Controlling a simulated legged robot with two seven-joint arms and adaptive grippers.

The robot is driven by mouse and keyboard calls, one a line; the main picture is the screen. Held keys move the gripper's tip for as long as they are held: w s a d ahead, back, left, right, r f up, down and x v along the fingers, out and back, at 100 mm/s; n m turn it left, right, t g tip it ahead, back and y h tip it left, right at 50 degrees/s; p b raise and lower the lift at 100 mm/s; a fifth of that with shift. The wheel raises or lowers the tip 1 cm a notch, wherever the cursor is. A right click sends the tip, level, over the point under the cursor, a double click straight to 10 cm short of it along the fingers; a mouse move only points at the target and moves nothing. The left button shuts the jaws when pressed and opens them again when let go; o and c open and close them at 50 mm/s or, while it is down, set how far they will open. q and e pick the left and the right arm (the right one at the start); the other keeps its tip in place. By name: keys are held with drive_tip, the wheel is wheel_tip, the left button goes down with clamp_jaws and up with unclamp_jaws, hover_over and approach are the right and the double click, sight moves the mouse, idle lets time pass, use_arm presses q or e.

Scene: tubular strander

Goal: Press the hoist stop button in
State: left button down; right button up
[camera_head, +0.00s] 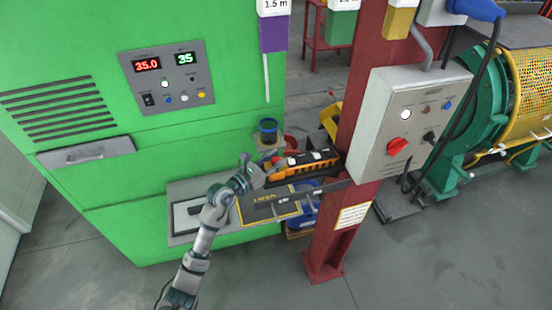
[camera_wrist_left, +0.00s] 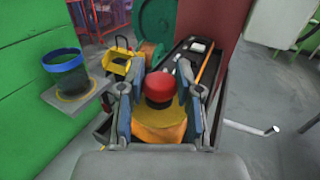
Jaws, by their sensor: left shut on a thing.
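An orange and black pendant control (camera_head: 300,164) lies on the dark shelf beside the red post in the head view. In the left wrist view its orange end (camera_wrist_left: 158,131) carries a red mushroom-shaped stop button (camera_wrist_left: 160,88) on a yellow collar. My left gripper (camera_head: 258,178) is at the pendant's near left end. In the left wrist view my left gripper (camera_wrist_left: 162,95) has a finger on each side of this end, shut on the pendant, with the red button between the fingers. The exact finger contact is partly hidden. My right gripper is not in view.
A green cabinet (camera_head: 100,215) stands at the left. The red post (camera_head: 345,215) carries a grey control box (camera_head: 400,125) at the right. A blue-rimmed cup (camera_head: 268,130) stands on a ledge behind the gripper.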

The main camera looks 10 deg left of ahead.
use_arm(q)
drive_tip(key=c, duration=0.7)
unclamp_jaws()
drive_tip(key=shift+f, duration=0.25)
drive_tip(key=shift+c, duration=0.2)
drive_tip(key=v, duration=1.2)
